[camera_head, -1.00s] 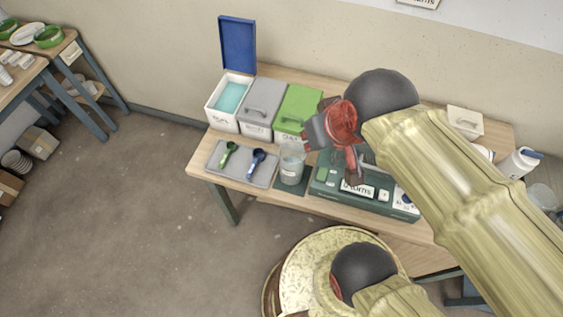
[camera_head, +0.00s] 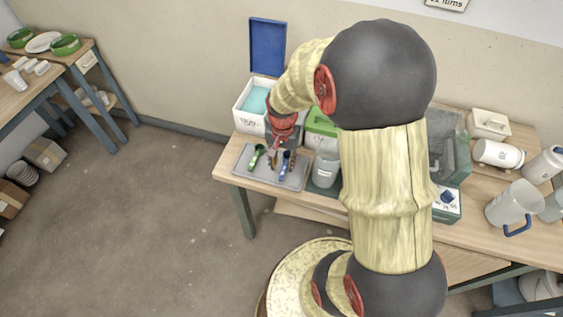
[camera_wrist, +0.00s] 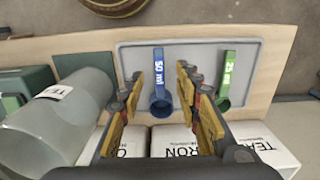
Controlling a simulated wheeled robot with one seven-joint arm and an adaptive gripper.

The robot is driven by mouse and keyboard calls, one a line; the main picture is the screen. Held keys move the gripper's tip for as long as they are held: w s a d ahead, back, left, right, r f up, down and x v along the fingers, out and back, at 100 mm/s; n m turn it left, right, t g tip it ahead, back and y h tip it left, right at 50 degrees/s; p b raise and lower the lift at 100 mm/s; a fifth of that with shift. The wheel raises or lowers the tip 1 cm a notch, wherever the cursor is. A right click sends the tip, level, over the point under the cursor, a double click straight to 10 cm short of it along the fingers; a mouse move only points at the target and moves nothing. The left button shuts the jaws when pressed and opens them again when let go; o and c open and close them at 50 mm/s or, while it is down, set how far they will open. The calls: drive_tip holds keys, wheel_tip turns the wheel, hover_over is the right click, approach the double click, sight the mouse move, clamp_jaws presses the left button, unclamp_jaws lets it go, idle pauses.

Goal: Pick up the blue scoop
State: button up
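The blue scoop (camera_head: 284,165) lies on a grey tray (camera_head: 291,184) on the table. In the wrist view the blue scoop (camera_wrist: 158,92) has a "50 ml" handle, and its bowl lies toward the buckets. A green scoop (camera_head: 256,158), marked "25 ml" in the wrist view (camera_wrist: 229,75), lies beside it on the same tray. My gripper (camera_head: 277,152) is over the tray. In the wrist view my gripper (camera_wrist: 160,74) is open and empty, with one finger on each side of the blue scoop. The height gap between fingertips and scoop is hard to tell.
White buckets stand behind the tray: an open one with turquoise contents (camera_head: 257,100) and a green-lidded one (camera_head: 320,123). A clear jug (camera_head: 325,170) stands right of the tray. Floor in front of the tray is clear.

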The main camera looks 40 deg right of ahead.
sight(283, 172)
wheel_tip(283, 172, down, 6)
drive_tip(key=b, duration=0.2)
drive_tip(key=shift+f+b, duration=0.2)
drive_tip(key=shift+b, duration=0.15)
drive_tip(key=shift+r, duration=0.1)
drive_tip(key=shift+c, duration=1)
clamp_jaws()
